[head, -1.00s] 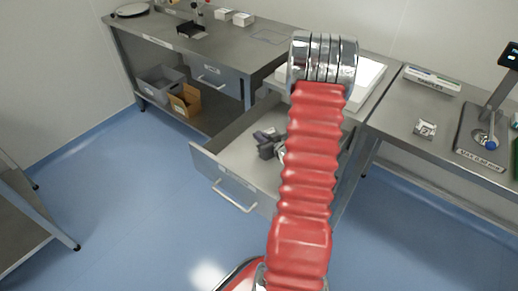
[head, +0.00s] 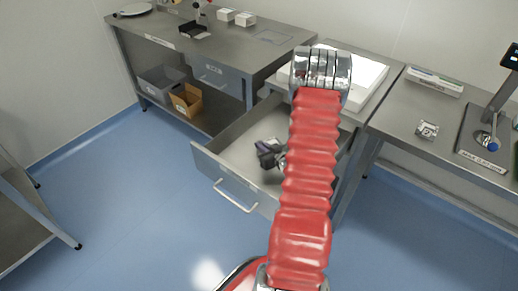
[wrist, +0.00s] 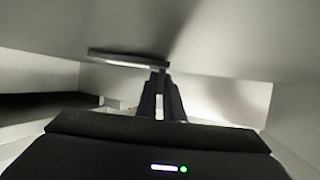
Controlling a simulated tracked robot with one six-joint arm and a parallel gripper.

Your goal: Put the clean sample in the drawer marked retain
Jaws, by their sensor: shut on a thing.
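The open drawer (head: 240,190) juts from the middle bench; any writing on its front is not legible to me. My gripper (head: 268,153) is inside the drawer opening, partly hidden behind my red arm. In the wrist view, my gripper (wrist: 160,84) is shut on a thin flat grey piece (wrist: 128,59), seen edge-on at the fingertips. It looks like the sample, but I cannot read any mark on it. The drawer's pale inner walls (wrist: 225,95) surround the fingers. I cannot tell whether the piece touches the drawer floor.
A small silvery packet (head: 427,130) lies on the right bench, beside a stand (head: 487,130). A closed drawer (head: 218,75) is under the left bench. A grey bin (head: 160,82) and a cardboard box (head: 186,100) sit on the lower shelf. A small pale block (wrist: 112,103) shows near the fingers.

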